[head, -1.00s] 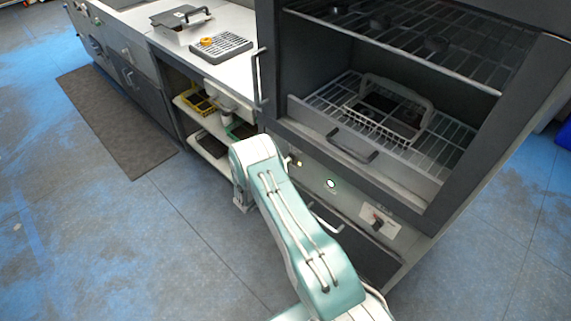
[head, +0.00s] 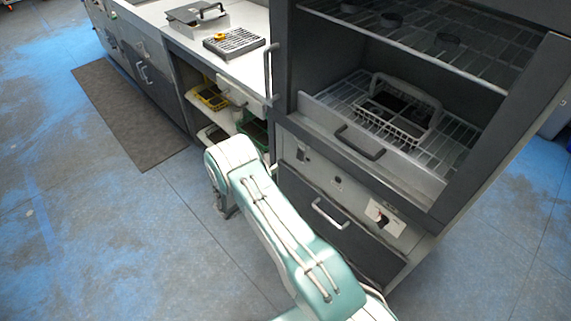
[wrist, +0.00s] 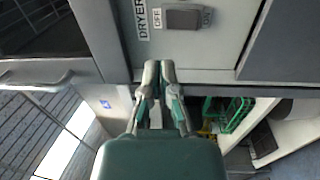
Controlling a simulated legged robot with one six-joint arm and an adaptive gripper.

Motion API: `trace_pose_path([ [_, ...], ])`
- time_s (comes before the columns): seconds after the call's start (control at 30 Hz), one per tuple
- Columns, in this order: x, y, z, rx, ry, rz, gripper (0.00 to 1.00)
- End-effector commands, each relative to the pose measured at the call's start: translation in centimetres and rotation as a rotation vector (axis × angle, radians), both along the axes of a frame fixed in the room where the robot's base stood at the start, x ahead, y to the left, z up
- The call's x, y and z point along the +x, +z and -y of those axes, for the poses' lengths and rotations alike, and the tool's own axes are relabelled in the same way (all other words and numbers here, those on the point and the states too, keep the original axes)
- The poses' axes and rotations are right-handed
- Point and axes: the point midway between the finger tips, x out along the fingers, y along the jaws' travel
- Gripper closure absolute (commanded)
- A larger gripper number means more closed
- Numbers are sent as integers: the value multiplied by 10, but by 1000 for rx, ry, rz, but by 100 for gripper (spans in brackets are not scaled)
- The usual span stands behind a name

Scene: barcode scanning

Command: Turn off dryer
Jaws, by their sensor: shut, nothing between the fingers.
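The dryer (head: 292,80) is the dark open-fronted cabinet at the right of the head view. Its switch (head: 302,154) is on the grey front panel, left of a small round indicator (head: 337,180) that is unlit. In the wrist view the dark rocker switch (wrist: 183,18) sits between OFF and ON marks beside a DRYER label (wrist: 142,18). I cannot tell which side is pressed. My gripper (wrist: 159,72) is shut and empty, at the panel's edge, apart from the switch. In the head view my arm hides its fingers.
A wire basket (head: 432,112) stands on the lower rack inside the dryer. A drawer handle (head: 326,214) sticks out below the panel, near a red-and-black knob (head: 381,217). Left of the dryer is a counter (head: 150,14) over open shelves holding yellow and green crates.

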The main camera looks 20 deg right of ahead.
Motion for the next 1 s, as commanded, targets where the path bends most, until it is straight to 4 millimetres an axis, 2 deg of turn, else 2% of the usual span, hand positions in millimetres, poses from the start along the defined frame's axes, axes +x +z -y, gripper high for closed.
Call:
trace_pose_path([
  [0.1, -7, 3, -19, 0, 2, -1, 100],
  [0.3, -12, 5, -33, 0, 0, 0, 100],
  [0.83, -13, 6, -34, 0, -2, 0, 100],
  [0.93, -13, 16, -31, 13, -25, -2, 100],
  [1.0, -14, 33, -27, 38, -64, -10, 100],
])
